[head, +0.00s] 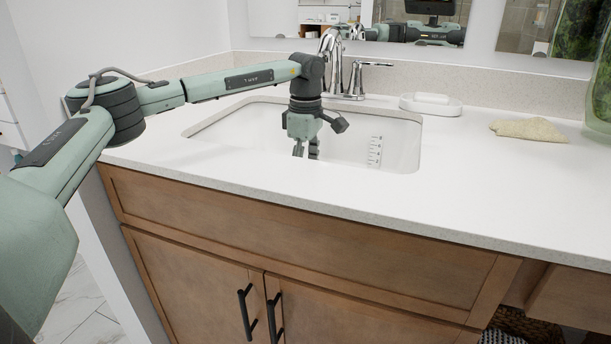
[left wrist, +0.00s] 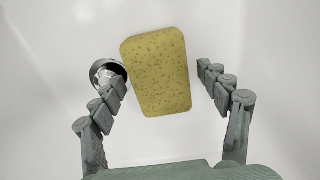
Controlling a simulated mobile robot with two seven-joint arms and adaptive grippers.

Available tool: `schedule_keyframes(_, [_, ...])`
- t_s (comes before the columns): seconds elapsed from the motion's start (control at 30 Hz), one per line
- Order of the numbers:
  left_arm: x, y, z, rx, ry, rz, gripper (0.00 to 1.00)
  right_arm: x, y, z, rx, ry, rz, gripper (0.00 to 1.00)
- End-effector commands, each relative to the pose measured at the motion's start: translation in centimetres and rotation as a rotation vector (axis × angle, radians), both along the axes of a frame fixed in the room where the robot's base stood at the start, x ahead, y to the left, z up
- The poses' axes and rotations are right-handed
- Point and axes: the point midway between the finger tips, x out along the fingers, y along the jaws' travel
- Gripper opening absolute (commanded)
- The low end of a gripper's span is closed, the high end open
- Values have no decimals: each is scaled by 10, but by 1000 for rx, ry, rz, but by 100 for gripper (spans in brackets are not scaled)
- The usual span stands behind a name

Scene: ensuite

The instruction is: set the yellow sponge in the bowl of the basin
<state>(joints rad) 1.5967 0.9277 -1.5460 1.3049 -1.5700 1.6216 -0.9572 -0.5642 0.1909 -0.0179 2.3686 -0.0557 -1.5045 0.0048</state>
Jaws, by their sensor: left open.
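The yellow sponge (left wrist: 158,75) shows in the left wrist view, between and just beyond the fingers of my left gripper (left wrist: 165,95). The gripper is open, with a gap on each side of the sponge. Behind the sponge is the white bowl of the basin (left wrist: 270,60), with a metal drain (left wrist: 105,72) partly hidden at the left. I cannot tell whether the sponge touches the bowl floor. In the head view my left gripper (head: 306,152) points down into the basin (head: 395,145), and the sponge is hidden there. My right gripper is not in view.
A chrome faucet (head: 334,65) stands behind the basin, close to my left wrist. A white soap dish (head: 431,105), a folded beige cloth (head: 528,129) and a green glass vase (head: 600,90) are on the right counter. The counter front right of the basin is clear.

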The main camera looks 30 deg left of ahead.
Motion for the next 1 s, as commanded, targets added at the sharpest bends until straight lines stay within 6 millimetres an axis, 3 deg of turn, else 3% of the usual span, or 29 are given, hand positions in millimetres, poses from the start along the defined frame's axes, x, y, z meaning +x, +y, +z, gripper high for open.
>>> schedule_keyframes(0.53, [1,-1,103,-1,-3,-1,76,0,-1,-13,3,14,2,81])
schedule_keyframes(0.73, [1,-1,119,-1,-1,-1,76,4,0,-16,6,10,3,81])
schedule_keyframes(1.0, [1,-1,121,0,0,-1,76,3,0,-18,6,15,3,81])
